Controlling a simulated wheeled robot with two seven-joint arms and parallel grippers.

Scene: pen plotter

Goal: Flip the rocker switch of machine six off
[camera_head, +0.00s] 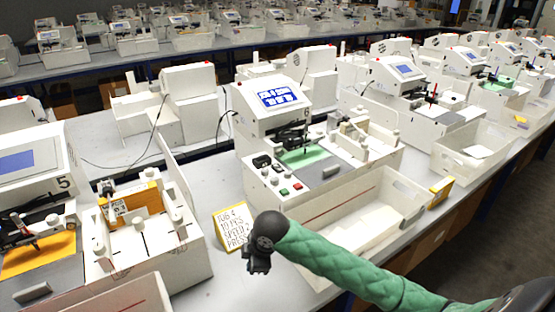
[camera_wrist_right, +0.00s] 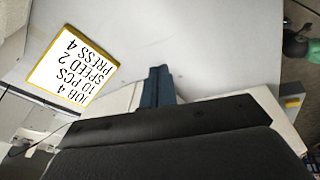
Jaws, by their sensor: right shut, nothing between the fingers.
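The middle plotter machine (camera_head: 268,118) has a lit blue screen (camera_head: 279,97). My right gripper (camera_head: 258,262) is shut and empty, in front of this machine, apart from the panel. Its fingers also show in the right wrist view (camera_wrist_right: 158,87). My left gripper is not in view.
A yellow-edged job card (camera_head: 232,228) stands on the table beside my right gripper; it also shows in the right wrist view (camera_wrist_right: 73,66). A white bin (camera_head: 400,195) sits in front of the middle machine.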

